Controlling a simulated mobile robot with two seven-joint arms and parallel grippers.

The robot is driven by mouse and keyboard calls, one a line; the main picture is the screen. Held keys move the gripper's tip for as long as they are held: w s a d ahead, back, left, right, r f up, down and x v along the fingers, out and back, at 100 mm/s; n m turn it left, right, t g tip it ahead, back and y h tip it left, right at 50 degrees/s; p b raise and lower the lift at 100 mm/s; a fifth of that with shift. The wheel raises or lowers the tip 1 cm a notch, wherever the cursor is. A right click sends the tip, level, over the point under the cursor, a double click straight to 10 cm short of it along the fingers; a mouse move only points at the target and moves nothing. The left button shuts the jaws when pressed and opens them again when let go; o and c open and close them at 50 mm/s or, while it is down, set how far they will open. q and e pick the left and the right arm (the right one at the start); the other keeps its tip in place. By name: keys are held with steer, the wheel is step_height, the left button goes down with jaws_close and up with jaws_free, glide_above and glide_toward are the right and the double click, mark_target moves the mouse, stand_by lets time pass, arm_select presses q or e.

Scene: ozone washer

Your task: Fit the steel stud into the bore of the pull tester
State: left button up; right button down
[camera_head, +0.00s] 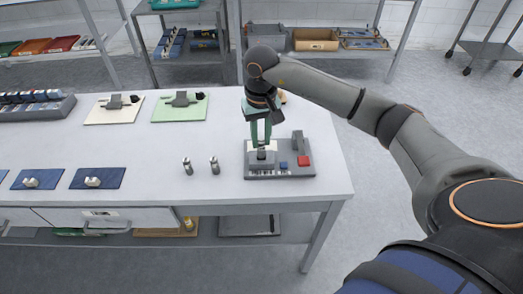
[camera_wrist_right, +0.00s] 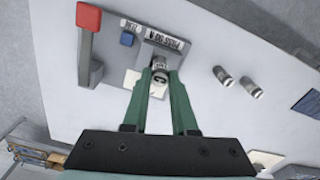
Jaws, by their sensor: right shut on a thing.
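In the right wrist view the stud's end shows between the fingertips, in line with the tester's block. The bore is hidden behind the stud and fingers, so I cannot tell how deep the stud sits. My left gripper is not in view.
Two more steel studs, a nearer one (camera_head: 187,166) and another (camera_head: 214,165), stand left of the tester. Shelves stand behind.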

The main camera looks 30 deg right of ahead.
mark_target(261, 145)
steer(key=shift+w+d+f, duration=0.1)
steer(key=shift+w+f, duration=0.05)
steer(key=shift+f, duration=0.15)
step_height(261, 145, down, 3)
steer(key=shift+w+d+r+b, duration=0.1)
steer(key=shift+r+b, duration=0.1)
steer(key=shift+b, duration=0.85)
steer(key=shift+f, duration=0.45)
steer(key=c, duration=1.1)
jaws_free()
steer(key=o, duration=0.3)
steer(key=shift+f, duration=0.1)
steer(key=shift+o, duration=0.5)
steer(key=shift+r, duration=0.25)
